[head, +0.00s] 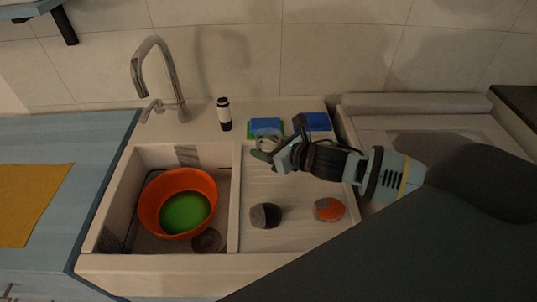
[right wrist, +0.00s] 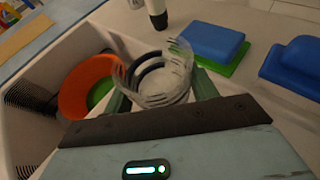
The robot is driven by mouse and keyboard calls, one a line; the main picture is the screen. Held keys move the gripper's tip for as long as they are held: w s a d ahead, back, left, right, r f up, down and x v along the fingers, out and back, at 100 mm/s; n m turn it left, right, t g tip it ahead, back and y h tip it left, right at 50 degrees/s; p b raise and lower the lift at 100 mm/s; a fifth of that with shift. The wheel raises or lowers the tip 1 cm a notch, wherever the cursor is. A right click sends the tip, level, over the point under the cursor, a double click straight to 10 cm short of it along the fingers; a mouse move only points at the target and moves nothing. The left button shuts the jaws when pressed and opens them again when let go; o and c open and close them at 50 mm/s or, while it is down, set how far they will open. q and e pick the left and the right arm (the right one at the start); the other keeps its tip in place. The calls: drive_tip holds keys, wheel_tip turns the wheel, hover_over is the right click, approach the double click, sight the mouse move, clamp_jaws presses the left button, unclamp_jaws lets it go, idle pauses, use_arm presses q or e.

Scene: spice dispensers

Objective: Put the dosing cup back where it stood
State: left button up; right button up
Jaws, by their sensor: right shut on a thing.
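The dosing cup appears as a clear, see-through cup (right wrist: 157,78) with dark bands in the right wrist view. My right gripper (right wrist: 158,98) is shut on it, with a green finger on each side. In the head view the cup (head: 268,142) shows faintly at the tip of my right gripper (head: 264,153), over the back left part of the drainboard. It looks raised above the surface, but its exact height is hard to tell. My left gripper is in neither view.
A black-topped round container (head: 265,215) and an orange-topped one (head: 329,209) stand on the drainboard (head: 290,236). Behind are a white-and-black bottle (head: 224,114) and blue blocks (head: 312,121). The sink holds an orange bowl (head: 150,205); the faucet (head: 172,80) rises behind it.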

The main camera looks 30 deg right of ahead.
drive_tip(key=shift+f, duration=1.6)
drive_tip(key=shift+f, duration=0.1)
drive_tip(key=o, duration=1.1)
drive_tip(key=shift+f, duration=0.1)
drive_tip(key=shift+c, duration=0.2)
drive_tip(key=shift+r, duration=0.2)
drive_tip(key=v, duration=1.2)
